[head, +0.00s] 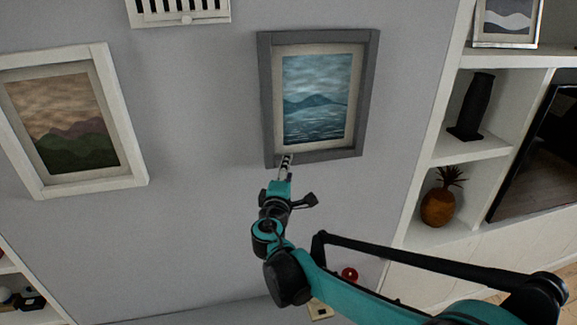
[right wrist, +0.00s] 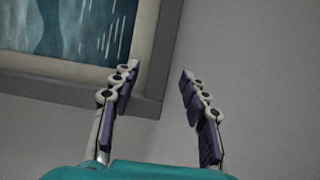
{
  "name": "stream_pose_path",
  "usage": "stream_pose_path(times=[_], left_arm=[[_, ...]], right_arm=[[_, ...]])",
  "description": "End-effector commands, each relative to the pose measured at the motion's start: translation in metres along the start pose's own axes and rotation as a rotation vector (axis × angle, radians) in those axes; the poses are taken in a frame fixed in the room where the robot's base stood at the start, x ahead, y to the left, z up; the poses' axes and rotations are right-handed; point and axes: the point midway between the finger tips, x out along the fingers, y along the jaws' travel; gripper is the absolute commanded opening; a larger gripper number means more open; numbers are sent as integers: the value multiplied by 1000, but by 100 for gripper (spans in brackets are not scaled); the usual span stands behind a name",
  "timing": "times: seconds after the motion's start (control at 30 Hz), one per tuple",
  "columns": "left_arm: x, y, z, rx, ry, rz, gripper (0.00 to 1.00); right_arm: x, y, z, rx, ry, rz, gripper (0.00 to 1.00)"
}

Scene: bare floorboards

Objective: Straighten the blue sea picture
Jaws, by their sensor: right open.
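The blue sea picture (head: 317,100) hangs on the grey wall in a dark grey frame (head: 370,95) with a pale mat. Its frame looks slightly tilted, though the slanted view makes the amount hard to judge. My right gripper (head: 286,163) is at the frame's lower left corner in the head view. One finger overlaps the frame corner (right wrist: 148,98) and the other is over bare wall. I cannot tell whether either touches the frame. My left gripper is not in view.
A white-framed mountain picture (head: 70,125) hangs to the left. A white vent (head: 180,14) is above. White shelves (head: 480,155) on the right hold a dark vase (head: 473,105), a pineapple ornament (head: 438,205) and a small framed picture (head: 506,22). The wall between the pictures is clear.

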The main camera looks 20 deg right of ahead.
Motion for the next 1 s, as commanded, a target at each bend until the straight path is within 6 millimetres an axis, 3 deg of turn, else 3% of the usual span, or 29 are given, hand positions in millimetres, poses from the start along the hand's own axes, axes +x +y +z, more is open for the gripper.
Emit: stream_pose_path(times=[0.2, 0.4, 0.6, 1.0], left_arm=[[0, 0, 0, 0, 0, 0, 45], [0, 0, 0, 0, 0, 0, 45], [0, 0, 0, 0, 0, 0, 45], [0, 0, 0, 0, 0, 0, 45]], right_arm=[[-51, 0, -1, 0, 5, 0, 45], [-82, 0, -1, 0, 3, 0, 45], [-92, 0, 0, 0, 1, 0, 45], [-92, -1, 0, 1, 0, -1, 45]])
